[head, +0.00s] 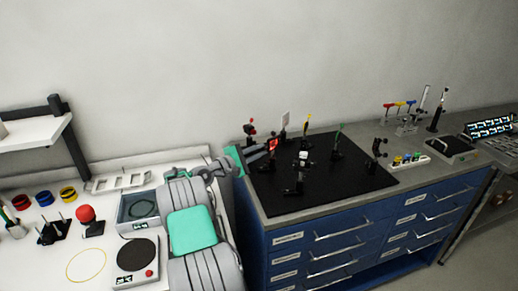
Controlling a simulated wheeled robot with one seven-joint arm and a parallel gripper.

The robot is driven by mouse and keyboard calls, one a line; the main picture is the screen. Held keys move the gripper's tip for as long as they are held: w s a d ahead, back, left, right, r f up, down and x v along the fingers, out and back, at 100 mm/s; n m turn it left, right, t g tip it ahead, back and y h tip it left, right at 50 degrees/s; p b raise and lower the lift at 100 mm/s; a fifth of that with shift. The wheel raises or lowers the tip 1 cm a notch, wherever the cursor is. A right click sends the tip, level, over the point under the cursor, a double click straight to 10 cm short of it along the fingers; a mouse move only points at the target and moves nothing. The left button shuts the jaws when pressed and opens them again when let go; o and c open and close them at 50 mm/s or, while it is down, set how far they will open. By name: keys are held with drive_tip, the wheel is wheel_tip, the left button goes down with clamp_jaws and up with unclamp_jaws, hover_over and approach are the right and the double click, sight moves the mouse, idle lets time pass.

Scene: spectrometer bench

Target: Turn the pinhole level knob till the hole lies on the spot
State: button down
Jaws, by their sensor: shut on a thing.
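My gripper (268,149) reaches in from the left over the back left of the black optics board (345,188). It is shut on what looks like the pinhole level knob, beside a small red-marked part (273,144). The jaws cover most of the knob, and the mount behind it is partly hidden. A white card (286,118) stands upright just behind. The pinhole and the light spot are too small to make out, so I cannot tell how they line up.
Several dark optic mounts stand on the board close to my gripper, including a green-topped post (338,140) and a dark mount (377,150) at right. A white button strip (410,160) lies right of the board. A white bench with a scale (137,255) is at left.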

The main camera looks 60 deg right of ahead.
drive_tip(key=shift+n+p, duration=2.4)
drive_tip(key=shift+n, duration=6.1)
drive_tip(key=c, duration=1.4)
unclamp_jaws()
drive_tip(key=shift+o, duration=0.2)
drive_tip(key=shift+a, duration=0.1)
